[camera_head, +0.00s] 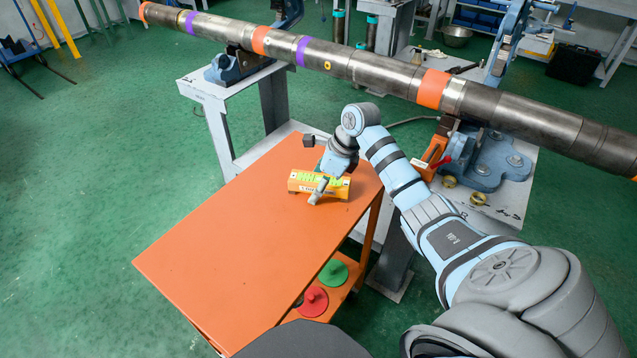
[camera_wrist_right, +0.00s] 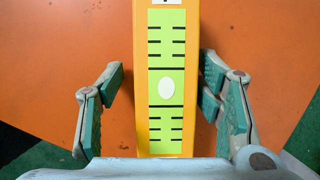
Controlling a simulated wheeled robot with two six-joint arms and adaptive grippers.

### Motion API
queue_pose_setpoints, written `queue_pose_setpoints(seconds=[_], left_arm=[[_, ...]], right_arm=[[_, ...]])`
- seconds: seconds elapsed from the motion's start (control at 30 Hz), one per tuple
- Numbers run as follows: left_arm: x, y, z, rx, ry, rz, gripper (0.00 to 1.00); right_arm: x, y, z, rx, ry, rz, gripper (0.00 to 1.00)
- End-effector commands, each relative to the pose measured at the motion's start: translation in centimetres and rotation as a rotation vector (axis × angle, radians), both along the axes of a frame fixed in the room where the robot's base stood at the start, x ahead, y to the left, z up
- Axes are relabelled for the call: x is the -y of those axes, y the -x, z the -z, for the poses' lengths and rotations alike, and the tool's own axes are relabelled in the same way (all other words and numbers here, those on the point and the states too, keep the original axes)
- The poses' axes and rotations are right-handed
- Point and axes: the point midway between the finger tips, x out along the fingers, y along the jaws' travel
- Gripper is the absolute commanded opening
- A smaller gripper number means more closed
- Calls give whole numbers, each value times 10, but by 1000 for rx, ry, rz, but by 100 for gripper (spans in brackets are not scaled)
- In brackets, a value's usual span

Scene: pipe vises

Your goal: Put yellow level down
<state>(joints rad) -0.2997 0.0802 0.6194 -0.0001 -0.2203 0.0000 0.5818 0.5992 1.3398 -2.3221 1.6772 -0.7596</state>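The yellow level (camera_head: 301,183) lies on the orange top of a cart (camera_head: 230,250), near its far right corner. In the right wrist view the level (camera_wrist_right: 167,50) runs up the middle, with a yellow-green face, black marks and a pale oval. My right gripper (camera_head: 320,188) is over the level and hides part of it in the head view. In the wrist view its two teal-padded fingers stand open on either side of the level. A clear gap shows at the left finger; the right one is closer, and I cannot tell if it touches. My left gripper is out of view.
A long steel pipe (camera_head: 385,73) with coloured bands crosses behind the cart on blue vises (camera_head: 487,160). A red disc (camera_head: 313,301) and a green disc (camera_head: 334,272) sit on the cart's lower shelf. The near part of the cart top is clear.

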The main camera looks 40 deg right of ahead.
Motion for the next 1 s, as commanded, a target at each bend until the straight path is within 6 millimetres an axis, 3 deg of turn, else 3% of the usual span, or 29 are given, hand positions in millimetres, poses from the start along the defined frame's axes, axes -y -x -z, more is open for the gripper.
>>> queue_pose_setpoints(seconds=[0.53, 0.67, 1.0], left_arm=[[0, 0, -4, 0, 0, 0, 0], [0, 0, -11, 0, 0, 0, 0], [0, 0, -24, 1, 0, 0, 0]], right_arm=[[2, 1, -4, -2, 3, 3, 60], [6, 4, -24, 1, 6, 3, 60], [26, 31, -107, 2, 6, 2, 60]])
